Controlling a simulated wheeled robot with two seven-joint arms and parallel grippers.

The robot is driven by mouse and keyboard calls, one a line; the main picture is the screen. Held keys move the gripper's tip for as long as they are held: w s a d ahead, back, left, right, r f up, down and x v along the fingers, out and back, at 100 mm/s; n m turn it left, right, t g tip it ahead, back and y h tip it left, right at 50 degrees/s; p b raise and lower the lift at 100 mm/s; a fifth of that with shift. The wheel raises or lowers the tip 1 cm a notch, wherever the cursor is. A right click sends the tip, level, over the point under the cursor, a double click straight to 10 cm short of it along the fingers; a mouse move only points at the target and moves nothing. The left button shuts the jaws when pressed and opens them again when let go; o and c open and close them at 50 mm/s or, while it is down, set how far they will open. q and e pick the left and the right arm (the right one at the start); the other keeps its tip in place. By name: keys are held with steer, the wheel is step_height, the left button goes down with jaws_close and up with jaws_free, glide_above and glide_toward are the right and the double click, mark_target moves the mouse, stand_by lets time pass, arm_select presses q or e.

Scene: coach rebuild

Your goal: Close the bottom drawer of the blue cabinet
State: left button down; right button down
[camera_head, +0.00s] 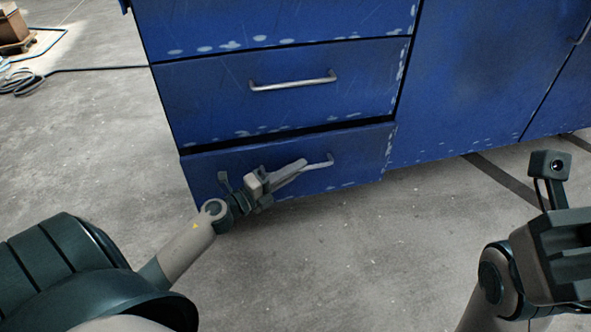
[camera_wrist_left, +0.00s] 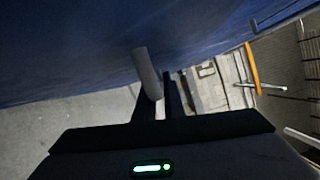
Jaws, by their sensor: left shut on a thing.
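The blue cabinet (camera_head: 470,80) has a column of drawers on its left side. Its bottom drawer (camera_head: 350,172) stands slightly out, with a dark gap along its top edge. The drawer's metal handle (camera_head: 325,161) is partly hidden by my left gripper (camera_head: 298,168), which reaches in from the lower left and is shut on it. In the left wrist view the grey handle bar (camera_wrist_left: 147,72) runs down to the dark fingers, close to the blue drawer front (camera_wrist_left: 70,55). My right arm is at the right edge; its fingers are not seen.
The drawer above (camera_head: 285,105) looks shut and has its own handle (camera_head: 292,84). Concrete floor (camera_head: 330,260) in front of the cabinet is clear. A dark hose (camera_head: 30,80) and a brown box (camera_head: 14,28) lie at the far left.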

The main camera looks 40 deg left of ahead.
mark_target(284, 163)
arm_select(q)
steer(key=w+a, duration=0.2)
steer(key=a, duration=0.1)
steer(key=shift+w, duration=0.3)
steer(key=shift+a, duration=0.15)
steer(key=c, duration=1.8)
jaws_free()
steer(key=shift+w+a, duration=0.1)
steer(key=shift+c, duration=0.2)
